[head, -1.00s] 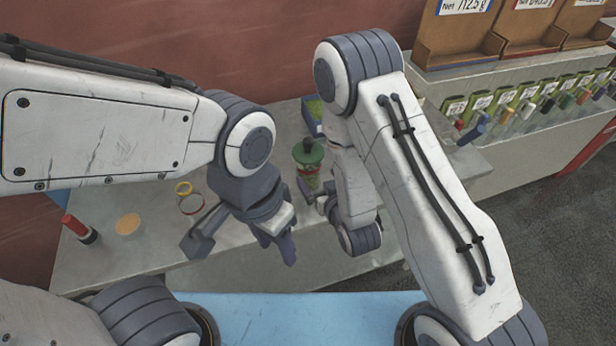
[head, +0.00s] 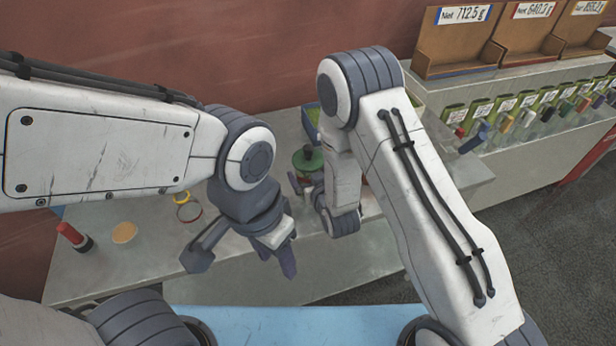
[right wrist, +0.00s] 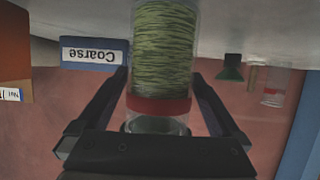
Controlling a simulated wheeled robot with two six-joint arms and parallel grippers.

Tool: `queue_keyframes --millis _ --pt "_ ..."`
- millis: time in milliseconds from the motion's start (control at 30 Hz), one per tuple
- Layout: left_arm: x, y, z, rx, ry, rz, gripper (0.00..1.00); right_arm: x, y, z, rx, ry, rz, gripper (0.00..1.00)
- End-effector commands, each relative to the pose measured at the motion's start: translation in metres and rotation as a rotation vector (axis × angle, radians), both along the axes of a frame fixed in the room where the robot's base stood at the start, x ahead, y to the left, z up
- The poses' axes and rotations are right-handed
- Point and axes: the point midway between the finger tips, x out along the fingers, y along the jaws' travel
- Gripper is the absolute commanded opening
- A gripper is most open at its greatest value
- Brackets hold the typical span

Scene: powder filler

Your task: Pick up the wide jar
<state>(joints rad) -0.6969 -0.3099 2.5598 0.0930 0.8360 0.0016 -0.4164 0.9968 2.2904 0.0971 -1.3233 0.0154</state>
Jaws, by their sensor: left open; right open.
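A wide clear jar (right wrist: 162,50) with green stringy-looking contents and a red band stands between the fingers of my right gripper (right wrist: 160,74) in the right wrist view, which is upside down. The fingers are open on both sides of it, and I see no clear contact. In the head view a green-topped container (head: 307,158), seemingly this jar, stands on the counter, partly hidden by my right arm. My right gripper is mostly hidden there too. My left gripper (head: 238,262) is open and empty over the front part of the counter.
A blue box (right wrist: 92,54) marked "Coarse" is close beside the jar. A green funnel-like thing (right wrist: 231,68) and a clear red-banded vessel (right wrist: 272,90) stand farther off. A red-and-black cylinder (head: 74,237) and a tan disc (head: 124,233) lie left. Labelled bins (head: 458,40) stand at the right.

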Motion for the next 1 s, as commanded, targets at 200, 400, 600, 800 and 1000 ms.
queue_keyframes --millis 200,400,600,800,1000 --pt "0.0 0.0 -0.001 0.0 0.0 0.0 0.5 0.0 0.0 0.0 0.0 0.0 0.0 0.77" --pt "0.0 0.0 -0.001 0.0 0.0 0.0 0.5 0.0 0.0 0.0 0.001 -0.002 0.0 0.24" --pt "0.0 0.0 -0.001 0.0 0.0 0.0 0.5 0.0 0.0 0.001 0.001 -0.002 0.0 0.24" --pt "0.0 0.0 -0.003 0.0 0.0 0.0 0.5 0.0 0.0 0.007 0.001 -0.003 0.0 0.24" --pt "0.0 0.0 -0.008 0.0 0.0 0.0 0.5 0.0 0.0 0.022 0.002 -0.004 0.0 0.24"
